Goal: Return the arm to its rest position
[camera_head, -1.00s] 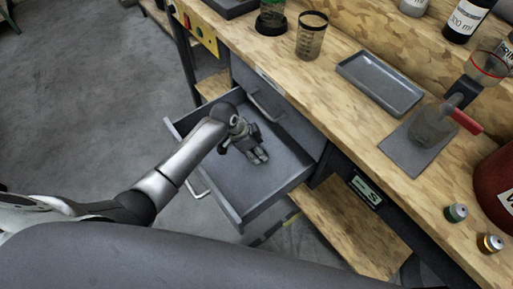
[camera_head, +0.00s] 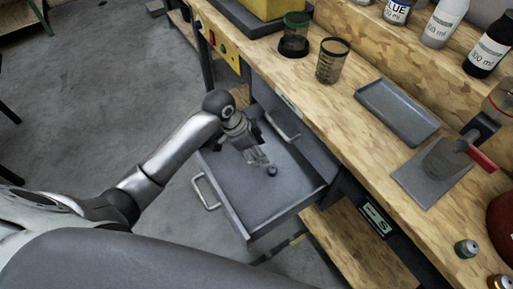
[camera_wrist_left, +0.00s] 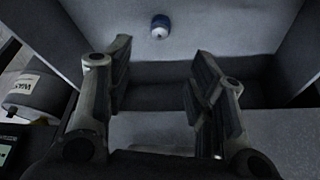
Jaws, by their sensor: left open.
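My left arm comes in from the left in the head view. Its left gripper (camera_head: 258,157) is over the open grey drawer (camera_head: 246,213). In the left wrist view the left gripper (camera_wrist_left: 160,75) has its two fingers wide apart with nothing between them. A small round item (camera_head: 271,170) lies on the drawer floor just beyond the fingertips. In the left wrist view it is a small blue and white item (camera_wrist_left: 160,26), apart from the fingers. My right gripper is not in view.
The wooden workbench (camera_head: 338,103) stands right of the drawer. It carries a grey tray (camera_head: 397,109), a mesh cup (camera_head: 332,61), a green-rimmed jar (camera_head: 294,36), several bottles and small cans. The drawer handle (camera_head: 206,192) sticks out at left. Grey floor left of the arm is open.

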